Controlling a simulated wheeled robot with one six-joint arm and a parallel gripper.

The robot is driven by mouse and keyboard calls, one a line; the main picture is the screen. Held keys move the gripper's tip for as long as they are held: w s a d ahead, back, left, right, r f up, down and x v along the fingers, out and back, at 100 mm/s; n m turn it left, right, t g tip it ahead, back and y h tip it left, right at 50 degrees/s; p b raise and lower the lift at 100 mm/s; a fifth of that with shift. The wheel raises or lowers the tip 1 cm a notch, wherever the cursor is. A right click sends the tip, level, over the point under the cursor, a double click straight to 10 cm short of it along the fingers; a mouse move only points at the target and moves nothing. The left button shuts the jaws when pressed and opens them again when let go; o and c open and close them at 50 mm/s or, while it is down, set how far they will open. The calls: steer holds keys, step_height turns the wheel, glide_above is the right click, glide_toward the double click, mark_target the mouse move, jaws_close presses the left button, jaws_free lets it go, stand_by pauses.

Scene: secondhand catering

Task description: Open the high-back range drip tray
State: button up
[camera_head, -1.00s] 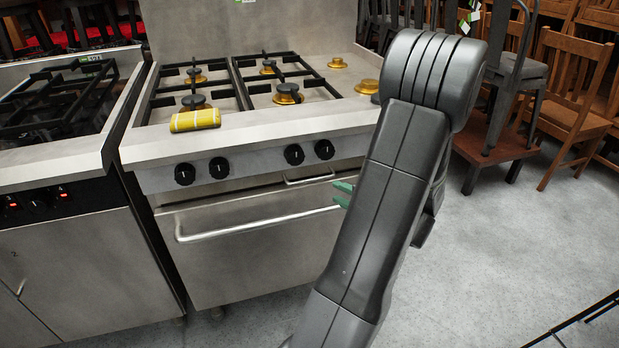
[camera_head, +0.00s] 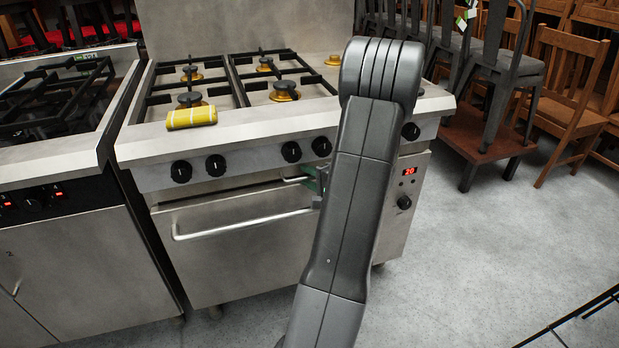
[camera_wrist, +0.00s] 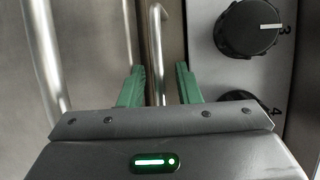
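The high-back range (camera_head: 240,128) is a steel cooker with a gas hob and black front knobs. The drip tray's short bar handle (camera_head: 293,180) shows under the knob panel, above the oven door; its right part is hidden by my arm. My gripper (camera_wrist: 158,76) is open, with its two green fingers on either side of the handle bar (camera_wrist: 157,45) in the wrist view. I see a gap between the bar and each finger. In the head view only a bit of green finger shows beside my arm. The tray looks shut.
The long oven door handle (camera_head: 240,225) lies below the tray; it also runs at the left in the wrist view (camera_wrist: 45,55). Knobs (camera_wrist: 248,27) are at the right there.

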jaws_close()
steer(key=s+d+b, duration=0.4)
steer(key=s, duration=1)
steer(key=s+d+b, duration=0.5)
steer(key=s, duration=1)
steer(key=shift+d, duration=0.15)
jaws_free()
